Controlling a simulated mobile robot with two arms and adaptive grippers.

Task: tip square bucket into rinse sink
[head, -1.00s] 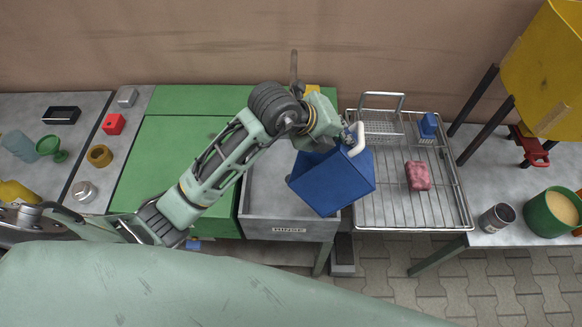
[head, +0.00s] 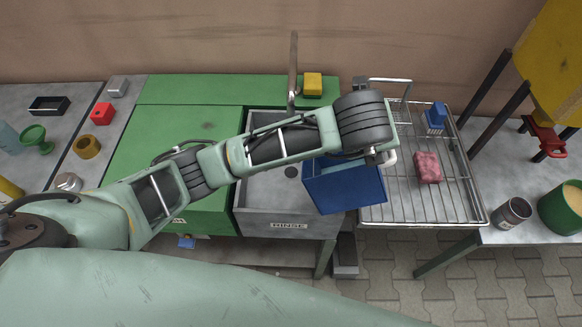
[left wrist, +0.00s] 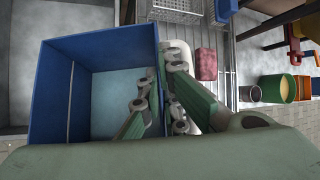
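The square bucket (head: 345,192) is blue with a pale handle (head: 388,160) on its right side. It hangs in the air over the right part of the rinse sink (head: 262,190) and that sink's right edge. Its open top shows in part in the head view. In the left wrist view I look into the bucket (left wrist: 95,55), whose bottom is pale blue; I cannot tell if that is water. My left gripper (left wrist: 162,88) is shut on the bucket at its handle side; my arm hides most of this in the head view. My right gripper is not in view.
A wire drying rack (head: 405,212) with a pink sponge (head: 427,167) and a blue brush (head: 436,117) stands right of the sink. A tap (head: 293,70) and a yellow block (head: 313,84) are behind the sink. Green covers (head: 180,130) lie to its left.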

